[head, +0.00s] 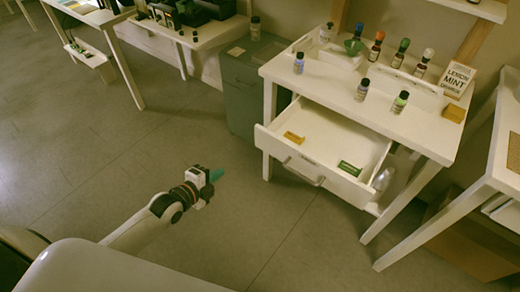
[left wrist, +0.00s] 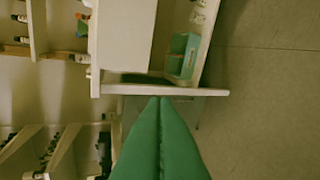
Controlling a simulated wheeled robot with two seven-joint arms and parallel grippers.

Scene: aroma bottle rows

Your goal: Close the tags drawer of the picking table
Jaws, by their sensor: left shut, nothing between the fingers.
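The white picking table (head: 425,139) stands at the right in the head view. Its labelled drawer (head: 275,144) is pulled out at the front, with a bar handle (head: 303,173) on its front panel. My right gripper is not in view.
A cardboard box (head: 470,245) is at the lower right. The floor (head: 120,165) left of the drawer is clear.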

